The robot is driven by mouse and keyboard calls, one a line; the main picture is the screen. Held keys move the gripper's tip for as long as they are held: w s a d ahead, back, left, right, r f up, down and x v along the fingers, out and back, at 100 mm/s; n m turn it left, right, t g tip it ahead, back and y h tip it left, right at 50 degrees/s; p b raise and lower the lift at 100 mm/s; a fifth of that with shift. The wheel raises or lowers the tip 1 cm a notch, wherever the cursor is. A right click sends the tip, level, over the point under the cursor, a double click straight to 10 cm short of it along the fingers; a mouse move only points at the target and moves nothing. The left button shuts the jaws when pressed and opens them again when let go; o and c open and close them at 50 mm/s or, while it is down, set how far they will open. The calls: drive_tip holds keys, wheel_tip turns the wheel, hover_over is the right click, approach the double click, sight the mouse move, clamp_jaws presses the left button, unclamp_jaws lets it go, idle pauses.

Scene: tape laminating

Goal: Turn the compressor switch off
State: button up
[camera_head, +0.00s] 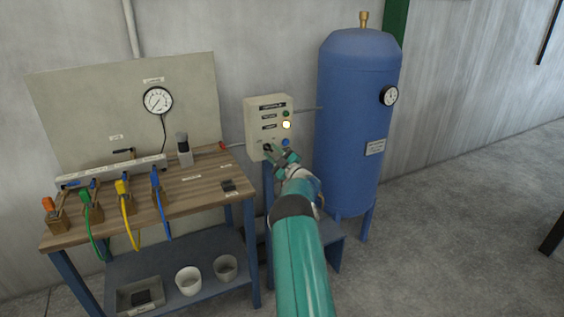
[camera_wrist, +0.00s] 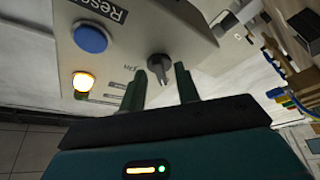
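The compressor control box (camera_head: 262,118) is a beige box on the stand between the bench and the blue tank. In the wrist view its panel (camera_wrist: 135,40) carries a black rotary switch (camera_wrist: 158,67), a blue round button (camera_wrist: 90,37) marked Reset and a glowing lamp (camera_wrist: 83,82). My gripper (camera_head: 281,156) is at the lower front of the box in the head view. In the wrist view my gripper (camera_wrist: 160,84) is open, with its two fingers apart. The switch shows between and just beyond the fingertips; I cannot tell whether they touch it.
The blue tank (camera_head: 352,125) stands close to the right of the box. A wooden bench (camera_head: 190,190) with coloured hoses and a gauge board (camera_head: 90,110) is to the left. Grey floor (camera_head: 460,210) lies open at the right.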

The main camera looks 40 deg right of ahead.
drive_tip(key=v, duration=1.3)
drive_tip(key=shift+s, duration=0.1)
